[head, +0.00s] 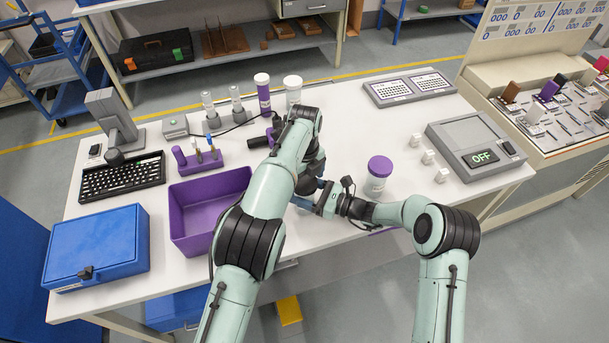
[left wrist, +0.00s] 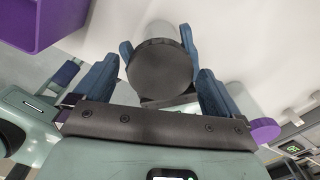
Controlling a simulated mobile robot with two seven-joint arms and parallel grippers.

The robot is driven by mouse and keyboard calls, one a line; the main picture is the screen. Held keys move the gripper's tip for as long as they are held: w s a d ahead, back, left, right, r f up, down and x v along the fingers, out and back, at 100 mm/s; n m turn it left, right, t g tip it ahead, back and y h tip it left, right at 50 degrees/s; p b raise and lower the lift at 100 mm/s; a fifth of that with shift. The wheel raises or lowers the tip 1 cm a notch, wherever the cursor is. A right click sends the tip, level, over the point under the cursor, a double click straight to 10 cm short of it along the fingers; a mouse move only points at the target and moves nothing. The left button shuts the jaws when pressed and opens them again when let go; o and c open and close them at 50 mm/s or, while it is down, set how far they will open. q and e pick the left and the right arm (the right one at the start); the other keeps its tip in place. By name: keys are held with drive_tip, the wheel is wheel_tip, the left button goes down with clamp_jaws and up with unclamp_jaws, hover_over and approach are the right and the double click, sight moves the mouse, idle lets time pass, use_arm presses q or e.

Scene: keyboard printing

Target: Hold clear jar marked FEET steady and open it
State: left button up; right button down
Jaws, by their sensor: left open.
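A jar with a round dark lid (left wrist: 158,68) stands between the blue fingers of my left gripper (left wrist: 157,85) in the left wrist view. The lid faces the camera and hides most of the jar; no lettering is readable. In the head view the dark lid (head: 306,186) shows below my left wrist. My left gripper is open, its fingers on either side of the lid. My right gripper (head: 312,202) reaches in from the right, low beside the jar; its fingertips are mostly hidden and I cannot tell whether they close on it.
A purple-lidded clear jar (head: 378,177) stands right of the grippers, with small white cubes (head: 428,157) and a scale (head: 476,143) beyond. A purple bin (head: 190,243) is to the left. Several containers stand behind. White table is clear around the cubes.

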use_arm(q)
drive_tip(key=shift+c, duration=0.4)
drive_tip(key=c, duration=1)
